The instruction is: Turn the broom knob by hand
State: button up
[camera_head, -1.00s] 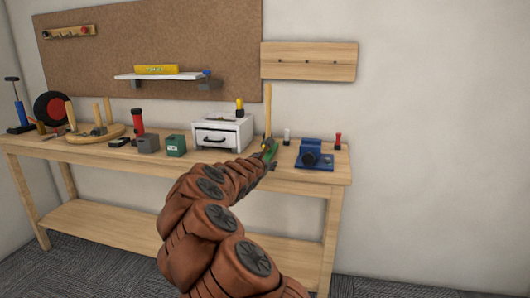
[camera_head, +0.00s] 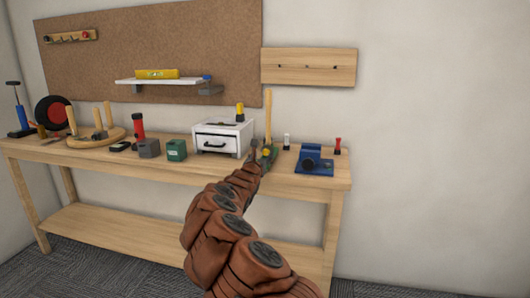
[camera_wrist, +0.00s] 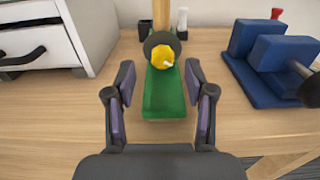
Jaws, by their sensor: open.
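The broom shows as an upright wooden handle (camera_head: 268,116) rising from a green base (camera_wrist: 163,100) on the workbench. A yellow knob (camera_wrist: 162,56) with a small pale pointer sits on a dark round collar at the foot of the handle, facing the wrist camera. My gripper (camera_wrist: 160,95) is open, with one finger on each side of the green base. The knob lies beyond the fingertips, centred between them, and nothing is held. In the head view my arm partly hides the base.
A white drawer box (camera_wrist: 52,35) stands to the left, and a blue vise (camera_wrist: 262,65) to the right. A small white-topped item (camera_head: 287,141) and a red-topped one (camera_head: 338,144) stand behind. The bench (camera_head: 120,157) has bare wood in front.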

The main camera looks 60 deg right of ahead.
aim_at(265, 153)
jog(key=shift+w+d, duration=0.1)
jog(key=shift+d, duration=0.55)
jog(key=shift+w+d+p, duration=0.35)
jog(key=shift+w+d, duration=0.05)
jog(key=shift+d, duration=0.25)
jog(key=shift+w+d, duration=0.1)
jog(key=shift+d, duration=0.5)
jog(key=shift+c, duration=0.3)
jog(key=shift+f, duration=0.1)
grip_shut()
